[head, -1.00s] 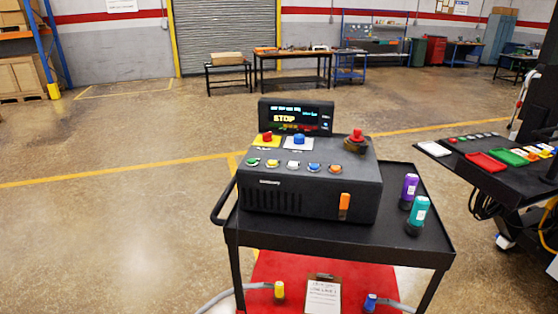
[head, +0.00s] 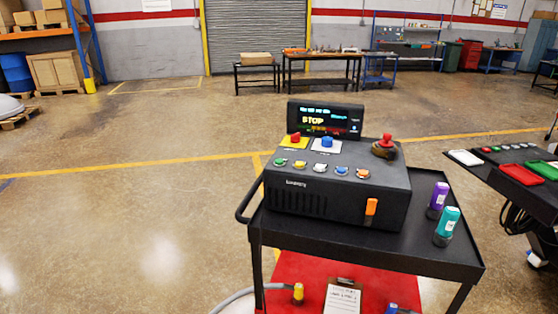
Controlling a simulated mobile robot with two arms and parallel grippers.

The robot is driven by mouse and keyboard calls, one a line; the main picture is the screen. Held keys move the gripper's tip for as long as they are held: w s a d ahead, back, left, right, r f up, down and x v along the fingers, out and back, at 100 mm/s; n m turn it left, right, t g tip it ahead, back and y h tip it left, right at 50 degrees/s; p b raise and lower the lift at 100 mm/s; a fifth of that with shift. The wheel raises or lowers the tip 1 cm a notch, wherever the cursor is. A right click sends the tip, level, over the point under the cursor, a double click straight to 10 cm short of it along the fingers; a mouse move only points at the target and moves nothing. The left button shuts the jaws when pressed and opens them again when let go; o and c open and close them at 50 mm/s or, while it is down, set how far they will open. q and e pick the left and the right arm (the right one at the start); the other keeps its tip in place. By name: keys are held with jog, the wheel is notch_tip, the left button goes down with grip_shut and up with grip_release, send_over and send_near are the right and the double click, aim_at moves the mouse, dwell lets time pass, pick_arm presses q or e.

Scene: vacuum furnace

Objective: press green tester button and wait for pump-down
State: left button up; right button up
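The black tester box (head: 330,200) stands on a black cart (head: 440,262). The green button (head: 281,162) is the leftmost in a row of several coloured buttons on its sloped top. A display (head: 325,121) at the back of the box reads "STOP" in yellow letters. A red button (head: 295,138) on a yellow plate and a blue button (head: 327,142) on a white plate sit behind the row. A red mushroom knob (head: 386,142) is at the right. Neither gripper shows in the head view.
A purple-capped bottle (head: 439,196) and a teal-capped bottle (head: 448,222) stand on the cart's right side. The lower red shelf holds a clipboard (head: 342,297). A dark table (head: 515,185) with coloured trays is at the right. The floor at left is clear.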

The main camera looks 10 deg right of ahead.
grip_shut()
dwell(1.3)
